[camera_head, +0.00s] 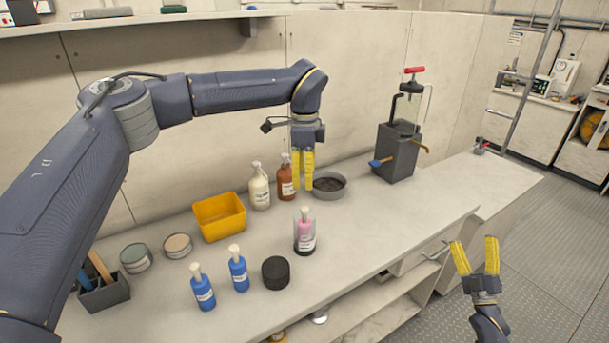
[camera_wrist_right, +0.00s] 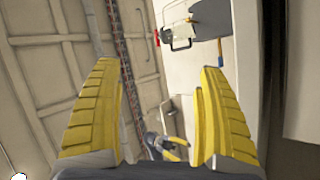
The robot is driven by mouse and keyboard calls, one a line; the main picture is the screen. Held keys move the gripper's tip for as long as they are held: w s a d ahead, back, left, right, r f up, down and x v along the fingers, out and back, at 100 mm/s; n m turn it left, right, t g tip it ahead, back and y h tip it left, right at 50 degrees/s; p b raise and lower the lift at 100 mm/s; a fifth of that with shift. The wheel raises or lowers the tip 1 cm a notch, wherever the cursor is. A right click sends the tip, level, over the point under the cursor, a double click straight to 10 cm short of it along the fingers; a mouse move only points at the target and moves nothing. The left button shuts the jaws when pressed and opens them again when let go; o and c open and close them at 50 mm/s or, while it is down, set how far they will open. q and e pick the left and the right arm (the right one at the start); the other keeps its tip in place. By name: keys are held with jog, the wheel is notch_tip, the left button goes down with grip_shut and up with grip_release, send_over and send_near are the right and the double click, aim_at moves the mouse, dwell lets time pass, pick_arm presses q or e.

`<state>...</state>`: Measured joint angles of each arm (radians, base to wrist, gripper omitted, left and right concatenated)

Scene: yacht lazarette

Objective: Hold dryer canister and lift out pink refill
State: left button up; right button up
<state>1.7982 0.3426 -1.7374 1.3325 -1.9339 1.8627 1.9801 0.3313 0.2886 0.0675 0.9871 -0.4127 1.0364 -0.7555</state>
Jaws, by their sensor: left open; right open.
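The dryer canister (camera_head: 303,246) stands upright on the bench, a clear container with a dark base. The pink refill (camera_head: 305,227) sits inside it, with a pale top sticking out above the rim. My left gripper (camera_head: 303,188) points down behind the canister, between the brown bottle and the grey round dish, open and apart from the canister. My right gripper (camera_head: 475,243) is open and empty, pointing up, off the bench's front edge at the right. Its yellow fingers also show in the right wrist view (camera_wrist_right: 160,110) with nothing between them.
A black round lid (camera_head: 276,273) and blue bottles (camera_head: 238,269) stand left of the canister. A brown bottle (camera_head: 286,180), cream bottle (camera_head: 260,187) and grey dish (camera_head: 329,186) are behind. A yellow bin (camera_head: 220,217) is left; a grey pump unit (camera_head: 396,152) is right. Bench right of the canister is clear.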

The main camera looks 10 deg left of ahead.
jog(key=w+a+r+n+g+y, duration=0.25)
jog(key=a+r+n+y, duration=0.25)
jog(key=a+n+y, duration=0.45)
jog(key=n+g+y, duration=0.2)
jog(key=n+g, duration=2)
jog(key=n, duration=0.9)
send_near(308, 240)
jog(key=w, duration=0.1)
jog(key=w+f, duration=0.1)
jog(key=w, duration=0.1)
jog(key=shift+w+f, duration=0.1)
jog(key=shift+f, duration=0.25)
jog(key=shift+a+f+n+h, duration=0.35)
jog(key=shift+a+f+n, duration=0.1)
jog(key=shift+f, duration=0.05)
jog(key=shift+x, duration=4.75)
jog(key=c, duration=1)
